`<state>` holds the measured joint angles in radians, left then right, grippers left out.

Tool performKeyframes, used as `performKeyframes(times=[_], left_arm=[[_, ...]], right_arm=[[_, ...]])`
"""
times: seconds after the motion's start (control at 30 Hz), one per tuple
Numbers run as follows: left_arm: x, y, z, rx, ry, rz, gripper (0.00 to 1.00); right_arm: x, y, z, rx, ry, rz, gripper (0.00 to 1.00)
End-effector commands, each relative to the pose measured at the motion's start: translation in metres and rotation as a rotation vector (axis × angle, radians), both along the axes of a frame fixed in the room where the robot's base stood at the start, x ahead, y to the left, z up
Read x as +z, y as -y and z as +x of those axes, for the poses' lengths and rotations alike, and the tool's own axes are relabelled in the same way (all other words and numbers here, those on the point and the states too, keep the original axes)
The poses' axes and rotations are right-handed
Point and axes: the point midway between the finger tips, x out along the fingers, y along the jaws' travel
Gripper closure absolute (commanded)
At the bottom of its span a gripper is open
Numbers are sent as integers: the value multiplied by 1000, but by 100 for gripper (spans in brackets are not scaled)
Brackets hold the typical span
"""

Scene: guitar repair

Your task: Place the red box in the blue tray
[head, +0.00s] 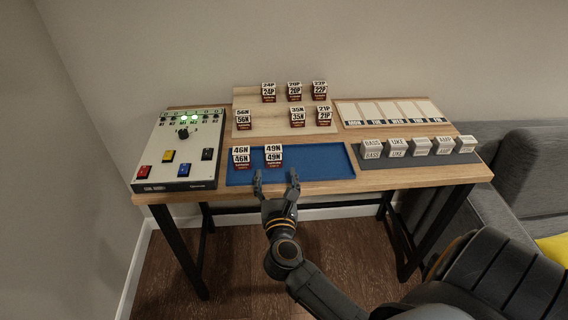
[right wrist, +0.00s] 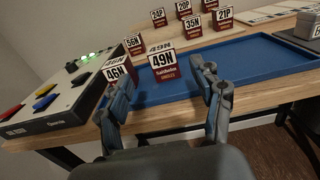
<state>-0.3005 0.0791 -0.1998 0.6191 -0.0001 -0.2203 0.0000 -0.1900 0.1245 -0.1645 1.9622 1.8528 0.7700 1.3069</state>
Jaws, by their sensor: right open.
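The blue tray (head: 325,165) lies at the front middle of the table. Two red boxes with white number tops stand in its left part: the 46N box (head: 241,158) and the 49N box (head: 274,157). More such red boxes stand on the wooden board behind, among them the 56N box (head: 243,118), 35N box (head: 297,117) and 21P box (head: 323,116). My right gripper (head: 276,181) is open and empty at the tray's front edge. In the right wrist view the 49N box (right wrist: 163,65) shows between its fingers, a little beyond them. My left gripper is out of view.
A control panel (head: 182,150) with coloured switches stands left of the tray. A grey rack (head: 420,156) with white labelled blocks is on the right, below a tray of weekday slots (head: 390,111). The tray's right part is empty. A grey sofa stands at the right.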

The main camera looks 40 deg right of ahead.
Motion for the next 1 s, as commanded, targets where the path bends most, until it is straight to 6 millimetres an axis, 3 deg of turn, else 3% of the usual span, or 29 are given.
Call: performKeyframes(times=[0.37,0.47,0.6,0.67,0.77,0.8,0.87,1.0], left_arm=[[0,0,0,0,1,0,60],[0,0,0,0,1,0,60],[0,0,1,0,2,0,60],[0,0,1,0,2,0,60],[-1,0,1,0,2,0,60],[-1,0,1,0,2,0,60],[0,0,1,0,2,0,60],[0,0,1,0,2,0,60]], right_arm=[[5,-6,-3,15,-8,-70,33],[16,-18,0,56,-36,-279,33],[31,-58,5,144,-120,-800,33],[25,-80,7,184,-175,-1057,33],[-19,-115,10,280,-305,-1492,33],[-59,-128,8,350,-381,-1669,33],[-122,-137,0,466,-485,-1862,33],[-257,-144,-44,767,-661,-2168,33]])
